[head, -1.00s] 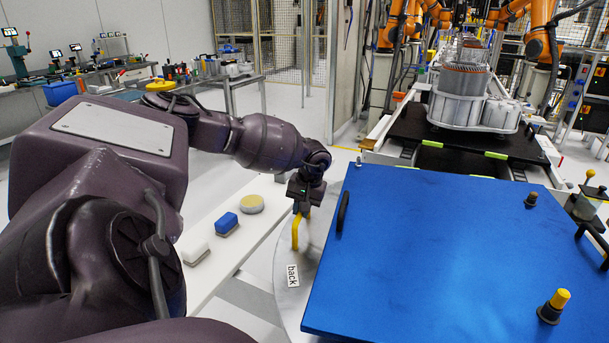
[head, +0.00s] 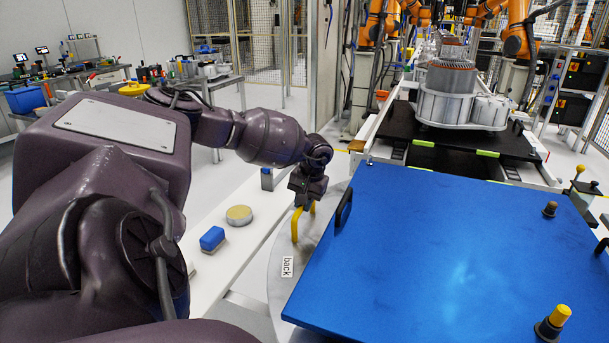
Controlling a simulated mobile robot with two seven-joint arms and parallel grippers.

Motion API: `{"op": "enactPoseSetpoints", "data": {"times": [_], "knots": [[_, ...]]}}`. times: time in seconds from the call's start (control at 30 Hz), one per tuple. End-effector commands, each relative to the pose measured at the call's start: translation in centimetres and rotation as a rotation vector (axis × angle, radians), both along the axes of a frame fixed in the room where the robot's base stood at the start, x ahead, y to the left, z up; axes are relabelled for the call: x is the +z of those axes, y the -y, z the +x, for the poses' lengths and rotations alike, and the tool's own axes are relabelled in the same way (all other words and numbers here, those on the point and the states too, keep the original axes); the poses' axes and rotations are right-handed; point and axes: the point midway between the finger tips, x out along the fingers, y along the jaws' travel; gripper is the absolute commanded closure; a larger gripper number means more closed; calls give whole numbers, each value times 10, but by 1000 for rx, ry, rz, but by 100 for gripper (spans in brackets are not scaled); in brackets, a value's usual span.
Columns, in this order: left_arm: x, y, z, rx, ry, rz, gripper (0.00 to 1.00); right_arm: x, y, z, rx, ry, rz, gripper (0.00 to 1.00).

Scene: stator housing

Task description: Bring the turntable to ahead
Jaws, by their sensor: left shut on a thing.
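A label reading "back" (head: 287,267) lies on the disc's left part. A yellow handle (head: 295,226) stands on the disc near its left edge. My left gripper (head: 301,206) points down and is shut on the yellow handle. My right gripper does not show. A label reading "ahead" is not visible.
A white bench (head: 215,275) left of the disc holds a blue block (head: 212,239) and a round tan-topped piece (head: 239,215). Beyond the plate, a stator housing (head: 460,95) stands on a black carrier. Orange robot arms (head: 515,30) stand behind.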

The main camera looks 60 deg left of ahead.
Motion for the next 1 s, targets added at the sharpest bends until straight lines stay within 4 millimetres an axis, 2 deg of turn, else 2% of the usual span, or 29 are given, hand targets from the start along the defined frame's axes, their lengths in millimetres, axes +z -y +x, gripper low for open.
{"op": "enactPoseSetpoints", "data": {"times": [0.57, 0.6, 0.73, 1.0], "knots": [[0, -1, 0, -3, 0, 1, 100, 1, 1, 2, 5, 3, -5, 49], [0, -1, 0, -3, 0, 1, 75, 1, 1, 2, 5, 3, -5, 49], [0, -1, 0, -3, 0, 1, 56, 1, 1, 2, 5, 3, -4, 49], [1, -1, 0, -4, 0, 0, 56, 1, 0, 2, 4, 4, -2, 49]]}}
